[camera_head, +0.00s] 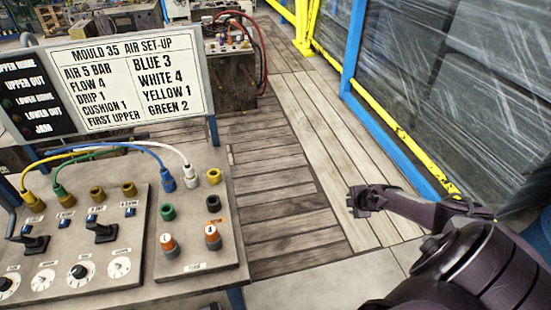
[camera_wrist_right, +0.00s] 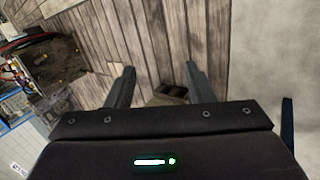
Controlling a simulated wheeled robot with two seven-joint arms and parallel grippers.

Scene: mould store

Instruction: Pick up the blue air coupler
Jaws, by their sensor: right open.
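The blue air coupler (camera_head: 168,183) stands upright at the end of a blue hose on the control panel (camera_head: 212,262), in the left half of the head view. A white coupler (camera_head: 191,177) is close to its right, and a green socket (camera_head: 168,212) is just in front of it. My right gripper (camera_head: 358,200) is well to the right of the panel, over the wooden floor. In the right wrist view its two fingers (camera_wrist_right: 157,85) are apart with nothing between them. My left gripper is not in view.
Yellow (camera_head: 28,198) and green (camera_head: 60,192) hose couplers stand at the panel's left. A set-up sign (camera_head: 135,75) stands behind the panel. A yellow rail (camera_head: 400,140) and wrapped stacks border the right. Open floor lies between.

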